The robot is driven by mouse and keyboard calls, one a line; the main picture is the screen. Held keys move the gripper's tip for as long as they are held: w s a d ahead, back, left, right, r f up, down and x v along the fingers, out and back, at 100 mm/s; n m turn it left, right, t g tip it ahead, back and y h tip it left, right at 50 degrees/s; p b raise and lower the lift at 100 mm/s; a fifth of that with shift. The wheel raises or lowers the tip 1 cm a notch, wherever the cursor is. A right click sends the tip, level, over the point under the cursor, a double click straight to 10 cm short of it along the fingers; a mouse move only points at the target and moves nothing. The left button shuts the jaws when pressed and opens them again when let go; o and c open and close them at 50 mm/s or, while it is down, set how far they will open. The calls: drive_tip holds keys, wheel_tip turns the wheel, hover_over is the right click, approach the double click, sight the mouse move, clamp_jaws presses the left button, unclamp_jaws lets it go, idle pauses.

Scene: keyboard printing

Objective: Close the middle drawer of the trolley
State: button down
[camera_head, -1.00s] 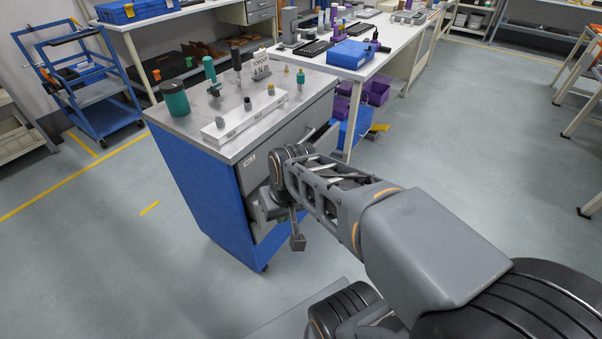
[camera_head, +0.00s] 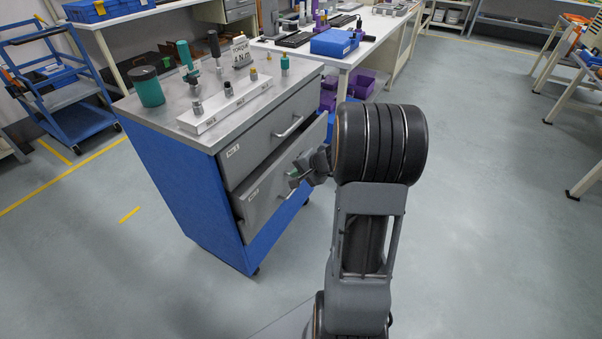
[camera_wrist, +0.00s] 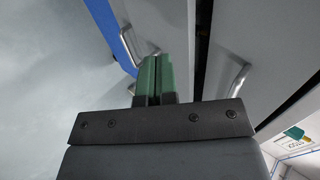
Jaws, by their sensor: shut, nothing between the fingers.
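The blue trolley (camera_head: 185,190) with grey drawer fronts stands left of my arm. Its top drawer (camera_head: 262,142) looks shut. Its middle drawer (camera_head: 262,197) stands out from the body, with a dark gap above its front. My gripper (camera_head: 292,179) is at that front, right of its middle. In the wrist view, the green fingertips (camera_wrist: 154,76) are shut together with nothing between them, in front of the middle drawer's front (camera_wrist: 167,25). A metal handle (camera_wrist: 128,42) shows left of them. I cannot tell whether the fingers touch the drawer.
The trolley top (camera_head: 165,112) carries a white block (camera_head: 225,108) with fittings, a green cup (camera_head: 148,87) and tools. A white workbench (camera_head: 385,30) stands behind it. A blue cart (camera_head: 75,92) is at the far left. The floor (camera_head: 480,200) right of my arm is clear.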

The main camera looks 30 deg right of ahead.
sight(272, 174)
drive_tip(key=x, duration=0.4)
drive_tip(key=w+r+x, duration=0.1)
drive_tip(key=x, duration=0.1)
drive_tip(key=shift+w+a+f+b, duration=0.1)
drive_tip(key=shift+w+a+b, duration=0.05)
drive_tip(key=shift+a+b, duration=0.2)
drive_tip(key=shift+w+a, duration=0.4)
drive_tip(key=shift+w, duration=0.4)
